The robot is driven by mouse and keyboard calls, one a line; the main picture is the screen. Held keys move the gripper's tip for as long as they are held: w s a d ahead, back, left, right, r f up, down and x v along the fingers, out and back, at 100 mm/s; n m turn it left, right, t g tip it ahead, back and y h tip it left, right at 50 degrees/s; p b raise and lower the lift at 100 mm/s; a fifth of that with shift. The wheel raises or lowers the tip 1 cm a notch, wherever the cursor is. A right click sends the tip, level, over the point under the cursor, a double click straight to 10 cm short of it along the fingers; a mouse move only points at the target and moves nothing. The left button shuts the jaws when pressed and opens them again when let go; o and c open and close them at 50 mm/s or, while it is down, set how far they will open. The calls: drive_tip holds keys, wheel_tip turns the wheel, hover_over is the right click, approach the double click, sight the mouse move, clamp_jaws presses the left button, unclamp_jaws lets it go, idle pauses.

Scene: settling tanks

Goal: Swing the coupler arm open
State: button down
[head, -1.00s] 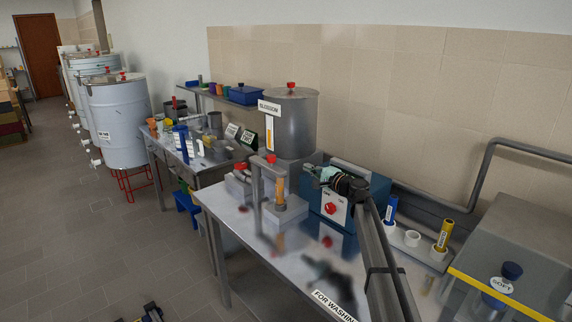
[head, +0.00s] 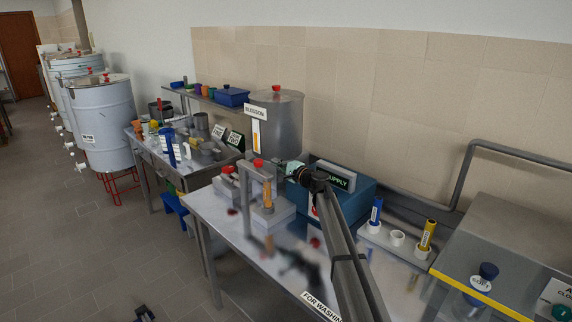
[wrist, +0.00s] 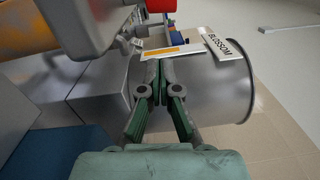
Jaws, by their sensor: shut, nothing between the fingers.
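A grey coupler stand (head: 245,192) stands on the steel bench, its level arm (head: 260,173) topped by a red knob (head: 258,162). An upright orange cylinder (head: 267,193) stands beneath the arm on a pale block. In the wrist view the grey arm (wrist: 95,28) is large and close at upper left, with the red knob (wrist: 160,5) at the top edge. My gripper (head: 285,168) is just right of the arm; no contact shows. In the wrist view its green-padded fingers (wrist: 161,66) are together and empty, in front of the tank.
The grey BLOSSOM tank (head: 285,120) stands behind the coupler. A blue SUPPLY box (head: 350,200) is right of it, partly behind my arm. A rack with blue (head: 376,211) and yellow (head: 427,235) cylinders is farther right. The bench front (head: 235,235) is clear.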

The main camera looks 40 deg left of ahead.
drive_tip(key=shift+s+a+r+p, duration=0.1)
drive_tip(key=shift+s+a+p, duration=0.1)
drive_tip(key=shift+s, duration=0.45)
drive_tip(key=shift+s+a+r+p, duration=0.15)
drive_tip(key=shift+s+p, duration=0.1)
drive_tip(key=shift+s, duration=0.35)
drive_tip(key=shift+s+a+f+p, duration=0.1)
drive_tip(key=shift+s+a+p, duration=0.1)
drive_tip(key=shift+s, duration=0.45)
drive_tip(key=shift+d+b, duration=0.15)
drive_tip(key=shift+b, duration=0.15)
